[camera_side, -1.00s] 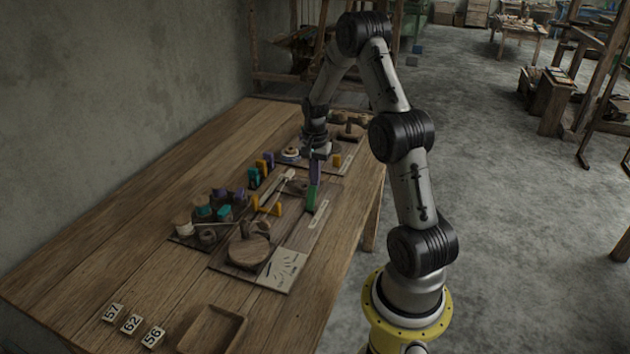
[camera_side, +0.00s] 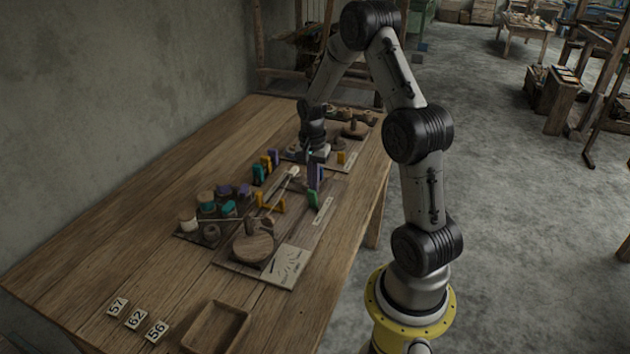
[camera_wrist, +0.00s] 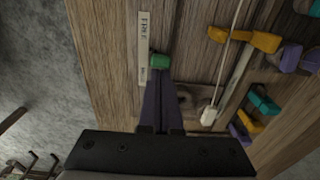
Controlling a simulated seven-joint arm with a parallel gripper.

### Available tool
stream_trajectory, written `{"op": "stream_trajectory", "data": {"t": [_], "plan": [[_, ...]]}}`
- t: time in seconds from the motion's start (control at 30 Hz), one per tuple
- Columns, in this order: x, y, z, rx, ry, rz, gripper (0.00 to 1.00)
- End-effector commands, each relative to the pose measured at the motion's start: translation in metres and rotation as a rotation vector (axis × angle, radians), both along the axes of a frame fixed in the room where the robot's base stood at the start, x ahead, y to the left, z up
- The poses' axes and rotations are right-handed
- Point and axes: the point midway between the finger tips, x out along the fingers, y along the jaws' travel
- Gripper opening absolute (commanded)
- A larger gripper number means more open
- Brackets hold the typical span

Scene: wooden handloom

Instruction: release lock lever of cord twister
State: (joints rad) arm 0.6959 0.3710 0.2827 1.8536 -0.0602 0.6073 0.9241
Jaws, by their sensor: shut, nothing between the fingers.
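The cord twister's board (camera_side: 300,235) lies on the table, with a round wooden disc (camera_side: 253,248) at its near end. A small green piece, which looks like the lock lever's tip (camera_side: 313,199), stands by a pale label strip (camera_side: 322,211). In the wrist view the green tip (camera_wrist: 160,61) is just beyond my fingertips, beside the printed strip (camera_wrist: 144,48). My gripper (camera_side: 314,186) points down with its purple fingers shut and empty. The fingers are close to the green tip; I cannot tell whether they touch it. The wrist view also shows my gripper (camera_wrist: 159,82). The lever's lower part is hidden.
Yellow brackets (camera_side: 270,203) and a white-tipped rod (camera_side: 293,172) are left of my gripper. Teal, yellow and purple blocks (camera_side: 265,166) stand behind them. Several spools (camera_side: 208,198) sit at left. An empty wooden tray (camera_side: 217,326) and number tiles (camera_side: 136,319) are nearer the front.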

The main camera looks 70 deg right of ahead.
Motion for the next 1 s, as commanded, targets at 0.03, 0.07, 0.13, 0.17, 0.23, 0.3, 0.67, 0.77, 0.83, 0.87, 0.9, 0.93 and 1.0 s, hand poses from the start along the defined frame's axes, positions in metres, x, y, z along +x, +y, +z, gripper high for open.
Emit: {"op": "stream_trajectory", "data": {"t": [0.03,0.07,0.13,0.17,0.23,0.3,0.67,0.77,0.83,0.87,0.9,0.93,1.0], "plan": [[0.000,0.000,0.000,0.000,0.000,0.000,0.00],[0.000,0.000,0.000,0.000,0.000,0.000,0.00],[0.000,0.000,0.001,0.000,-0.001,0.000,0.00],[0.000,0.000,0.001,0.000,-0.001,0.000,0.00],[0.000,-0.001,0.003,-0.001,-0.002,0.000,0.00],[0.001,-0.001,0.006,-0.002,-0.002,0.000,0.00],[0.000,0.000,0.016,0.000,-0.001,0.000,0.00],[0.000,0.000,0.016,0.000,-0.001,0.000,0.00],[0.000,0.000,0.016,0.000,-0.001,0.000,0.00],[0.000,-0.001,0.016,-0.001,-0.001,0.000,0.00],[0.000,-0.002,0.017,-0.001,-0.001,0.000,0.00],[0.000,-0.003,0.017,-0.001,-0.001,-0.001,0.00],[0.001,-0.008,0.018,-0.001,-0.002,-0.001,0.00]]}}
